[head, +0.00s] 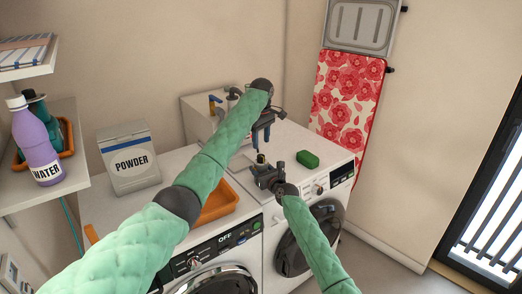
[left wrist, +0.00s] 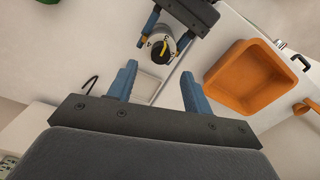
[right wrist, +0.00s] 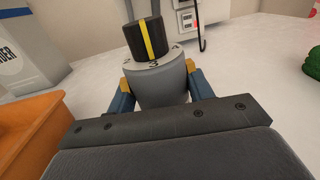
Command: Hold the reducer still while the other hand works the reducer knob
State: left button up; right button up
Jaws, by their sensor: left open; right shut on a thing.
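The reducer is a grey cylinder (right wrist: 163,90) with a numbered dial on top. Its black knob (right wrist: 148,40) has a yellow stripe and stands near the mark 3. My right gripper (right wrist: 160,80) is shut around the reducer's body, with a finger on each side. In the left wrist view the reducer (left wrist: 159,57) shows from above between my right gripper's fingers, its knob (left wrist: 160,48) uncovered. My left gripper (head: 262,134) is open above the reducer, apart from the knob. Its empty fingers (left wrist: 158,88) show in the left wrist view. In the head view the reducer (head: 261,160) is small and partly hidden.
An orange tray (head: 217,207) lies beside my arms on the white machine top. A purple water bottle (head: 36,142) stands on the left shelf.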

aim_at(261, 155)
pick_arm(q)
jog(key=shift+r, duration=2.7)
pick_arm(e)
jog(key=o, duration=1.1)
jog(key=shift+o, duration=0.2)
jog(key=shift+s+d, duration=0.1)
